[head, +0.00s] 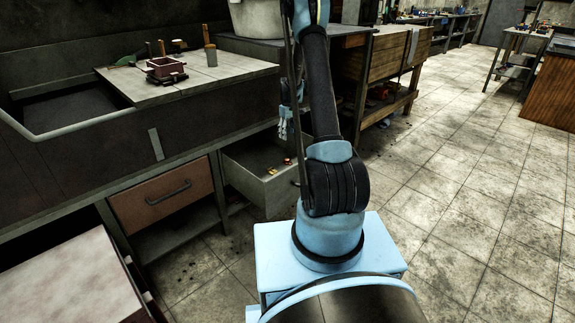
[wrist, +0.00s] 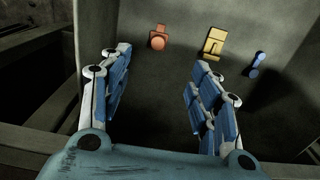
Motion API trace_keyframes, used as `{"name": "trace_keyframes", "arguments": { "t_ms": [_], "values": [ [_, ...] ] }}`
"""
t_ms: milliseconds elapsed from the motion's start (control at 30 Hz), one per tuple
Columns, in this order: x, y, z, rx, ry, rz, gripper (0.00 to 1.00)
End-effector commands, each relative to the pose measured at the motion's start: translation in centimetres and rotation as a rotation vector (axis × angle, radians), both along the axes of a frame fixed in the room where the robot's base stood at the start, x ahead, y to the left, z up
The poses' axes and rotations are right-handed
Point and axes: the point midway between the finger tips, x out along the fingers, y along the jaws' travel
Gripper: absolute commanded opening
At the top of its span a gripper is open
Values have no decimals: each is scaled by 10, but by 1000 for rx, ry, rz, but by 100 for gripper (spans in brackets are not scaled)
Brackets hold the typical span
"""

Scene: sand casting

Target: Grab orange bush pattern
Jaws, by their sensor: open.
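The orange bush pattern (wrist: 158,40) is a small piece with a rounded end and a narrower block. It lies on the floor of an open grey drawer (wrist: 288,15), at the top middle of the wrist view. My gripper (wrist: 158,60) is open and empty, its blue-padded fingers apart, with the orange pattern beyond the tips and roughly between them in the picture. In the head view my gripper (head: 284,122) hangs over the drawer (head: 268,190), partly behind my arm. Small red and yellow pieces show inside, too small to tell apart there.
A yellow pattern (wrist: 214,42) and a blue pattern (wrist: 257,64) lie right of the orange one in the drawer. The drawer walls stand close around. A closed brown drawer (head: 165,195) is to the left; a workbench (head: 220,75) with a red moulding box (head: 166,70) is above.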

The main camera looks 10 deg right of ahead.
Motion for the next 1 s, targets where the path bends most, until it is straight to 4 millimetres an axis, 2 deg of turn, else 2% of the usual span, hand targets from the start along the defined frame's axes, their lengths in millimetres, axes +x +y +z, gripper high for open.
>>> {"name": "trace_keyframes", "arguments": {
  "t_ms": [600,800,1000],
  "values": [
    [1,0,-96,0,0,0,57],
    [1,0,-115,0,0,0,57],
    [1,0,-121,0,0,0,57]
  ]
}}
